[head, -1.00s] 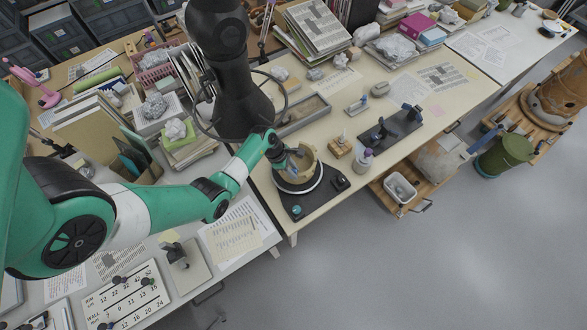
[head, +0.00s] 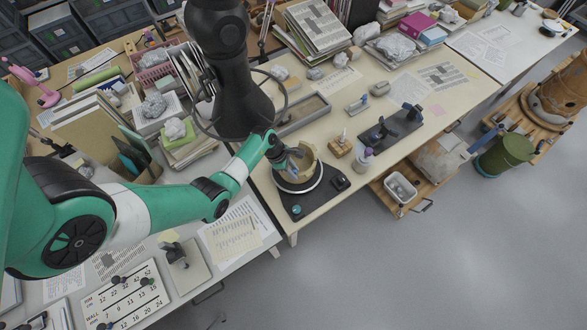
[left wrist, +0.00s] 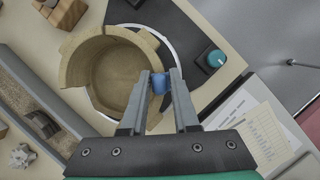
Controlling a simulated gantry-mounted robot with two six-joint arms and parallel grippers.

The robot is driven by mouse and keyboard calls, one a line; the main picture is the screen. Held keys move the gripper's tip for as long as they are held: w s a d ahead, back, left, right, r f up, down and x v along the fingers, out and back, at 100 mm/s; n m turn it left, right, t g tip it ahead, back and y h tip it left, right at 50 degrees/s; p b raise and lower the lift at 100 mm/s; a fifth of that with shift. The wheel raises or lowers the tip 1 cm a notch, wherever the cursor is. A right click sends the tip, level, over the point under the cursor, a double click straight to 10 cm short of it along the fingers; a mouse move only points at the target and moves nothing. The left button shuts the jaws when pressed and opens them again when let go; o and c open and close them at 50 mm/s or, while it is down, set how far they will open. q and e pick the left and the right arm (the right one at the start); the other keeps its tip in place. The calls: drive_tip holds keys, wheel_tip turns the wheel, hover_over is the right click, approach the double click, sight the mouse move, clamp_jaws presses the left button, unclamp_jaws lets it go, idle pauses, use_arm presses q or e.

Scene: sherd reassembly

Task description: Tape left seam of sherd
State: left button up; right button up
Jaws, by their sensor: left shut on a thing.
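The sherd vessel (left wrist: 108,62) is a tan, open, broken-rimmed pot on a round turntable (left wrist: 196,75) with a dark base. It also shows in the head view (head: 306,163). My left gripper (left wrist: 161,80) is shut on a small blue thing (left wrist: 159,84), probably the tape, at the vessel's wall on the right side in the left wrist view. I cannot tell whether the blue thing touches the wall. In the head view my left gripper (head: 288,158) reaches the pot from the left. The seam itself is too small to make out. My right gripper does not show.
A teal knob (left wrist: 216,58) sits on the turntable's base. A wooden block (head: 340,146) and a small jar (head: 364,160) stand to the right. A long tray (head: 302,113) lies behind. A black stand with clamps (head: 392,130) is farther right.

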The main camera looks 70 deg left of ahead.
use_arm(q)
drive_tip(key=shift+f, duration=0.2)
idle(0.3)
drive_tip(key=o, duration=0.9)
drive_tip(key=p+v, duration=0.4)
drive_tip(key=v, duration=0.7)
drive_tip(key=shift+s+a+r, duration=0.1)
drive_tip(key=shift+s+r, duration=0.05)
drive_tip(key=shift+r, duration=0.1)
